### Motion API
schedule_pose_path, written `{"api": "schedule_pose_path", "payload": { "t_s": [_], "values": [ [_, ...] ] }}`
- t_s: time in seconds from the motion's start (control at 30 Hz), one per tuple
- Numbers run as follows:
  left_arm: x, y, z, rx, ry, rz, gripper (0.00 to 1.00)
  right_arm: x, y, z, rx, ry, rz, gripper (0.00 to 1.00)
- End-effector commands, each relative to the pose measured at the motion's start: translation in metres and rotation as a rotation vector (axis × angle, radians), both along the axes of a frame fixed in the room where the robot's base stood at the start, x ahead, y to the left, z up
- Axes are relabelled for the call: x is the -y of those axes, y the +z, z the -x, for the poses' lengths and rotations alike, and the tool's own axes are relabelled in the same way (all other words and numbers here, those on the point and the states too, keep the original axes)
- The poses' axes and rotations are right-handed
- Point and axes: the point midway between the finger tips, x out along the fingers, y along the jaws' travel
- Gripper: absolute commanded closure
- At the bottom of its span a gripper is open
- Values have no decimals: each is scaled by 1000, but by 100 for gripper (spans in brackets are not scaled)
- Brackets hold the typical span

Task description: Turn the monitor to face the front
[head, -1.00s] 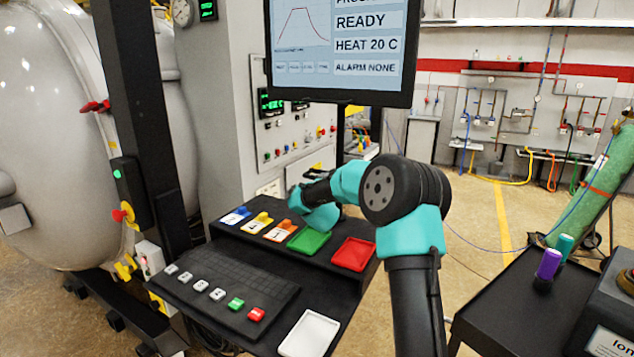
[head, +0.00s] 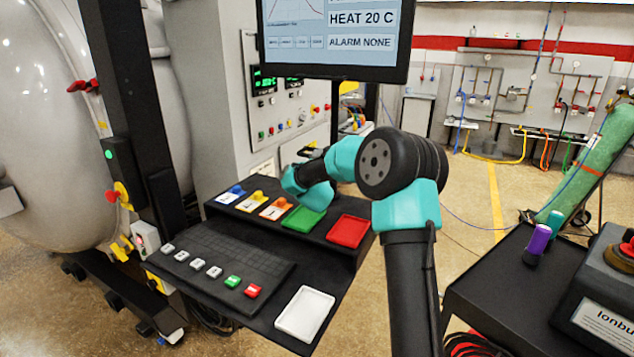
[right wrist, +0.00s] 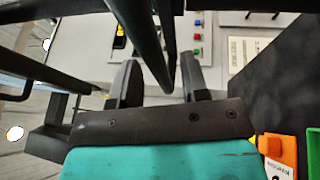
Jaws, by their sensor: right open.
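The monitor (head: 330,72) is a dark-framed screen at the top of the head view, cut off by the upper edge. It reads HEAT 20 C and ALARM NONE. It stands on a thin dark post (head: 334,112) behind the console. My right arm reaches over the console, its gripper (head: 311,151) near the post's foot, partly hidden by its own wrist. In the right wrist view the gripper (right wrist: 160,78) is open, with a dark bar (right wrist: 148,45) running between its fingers; I cannot tell whether they touch. My left gripper is not in view.
The console has a keypad (head: 225,262), a green tray (head: 304,220), a red tray (head: 348,231) and a white tray (head: 305,313). A furnace control cabinet (head: 215,110) stands behind at left. A black cart (head: 490,290) with purple and teal bottles is at right.

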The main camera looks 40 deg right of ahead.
Motion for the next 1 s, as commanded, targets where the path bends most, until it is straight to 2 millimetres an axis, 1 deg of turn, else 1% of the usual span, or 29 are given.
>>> {"api": "schedule_pose_path", "payload": {
  "t_s": [0.27,0.7,0.9,1.0],
  "values": [
    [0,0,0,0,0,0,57,-30,-7,30,0,2,-1,59],
    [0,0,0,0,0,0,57,-88,-21,87,-1,4,-1,59],
    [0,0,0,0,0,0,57,-107,-27,106,0,2,0,59],
    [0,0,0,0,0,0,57,-111,-28,111,0,2,0,59]
  ]
}}
